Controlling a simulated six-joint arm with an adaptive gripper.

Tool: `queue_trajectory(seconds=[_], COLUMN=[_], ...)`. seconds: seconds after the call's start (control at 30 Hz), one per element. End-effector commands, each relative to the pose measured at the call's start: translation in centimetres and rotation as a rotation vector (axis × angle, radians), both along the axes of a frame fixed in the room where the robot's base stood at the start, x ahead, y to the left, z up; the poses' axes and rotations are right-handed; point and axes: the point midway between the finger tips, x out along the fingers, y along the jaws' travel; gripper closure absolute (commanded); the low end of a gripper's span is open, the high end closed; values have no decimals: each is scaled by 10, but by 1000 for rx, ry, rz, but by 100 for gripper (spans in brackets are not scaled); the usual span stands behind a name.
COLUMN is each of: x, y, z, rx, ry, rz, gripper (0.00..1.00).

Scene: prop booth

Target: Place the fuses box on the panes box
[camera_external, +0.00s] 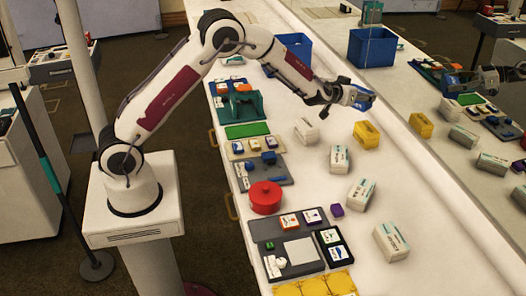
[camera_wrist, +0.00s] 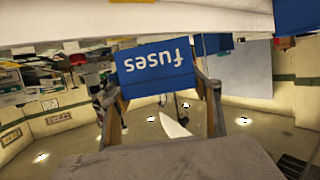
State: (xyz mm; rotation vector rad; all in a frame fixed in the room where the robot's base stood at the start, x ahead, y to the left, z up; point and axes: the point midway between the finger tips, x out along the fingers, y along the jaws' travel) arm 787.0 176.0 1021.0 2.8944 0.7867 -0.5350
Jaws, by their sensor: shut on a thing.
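The blue fuses box (camera_wrist: 155,72) is held between the two fingers of my gripper (camera_wrist: 160,92) in the wrist view, its white lettering upside down. In the external view my gripper (camera_external: 343,92) is high over the far part of the white table, with the blue fuses box (camera_external: 359,98) at its tip. Several white boxes stand on the table below: one (camera_external: 307,131) near the yellow block, one (camera_external: 340,158) nearer, one (camera_external: 361,194) tilted in heading, and one (camera_external: 391,242) nearest. Their lettering is too small to tell which is the panes box.
A yellow block (camera_external: 366,134) stands below and right of the gripper. A blue bin (camera_external: 287,54) stands at the back. A red pot (camera_external: 265,197), a small purple block (camera_external: 337,210) and trays of parts (camera_external: 300,247) line the left side. A mirror-like surface at right repeats the scene.

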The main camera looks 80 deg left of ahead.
Motion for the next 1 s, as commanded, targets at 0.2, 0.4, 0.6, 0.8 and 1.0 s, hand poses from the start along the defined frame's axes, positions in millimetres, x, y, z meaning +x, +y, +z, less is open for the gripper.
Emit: queue_trajectory(seconds=[0.2, 0.4, 0.6, 0.8, 1.0], x=[-50, -99, -131, -143, -142], y=[58, 94, 101, 103, 103], z=[5, 2, -10, -16, -15], rx=[-1, -3, -7, -12, -17], ry=[9, 21, 39, 30, 20], rz=[104, 186, 226, 251, 257], gripper=[63, 63, 63, 63, 63])
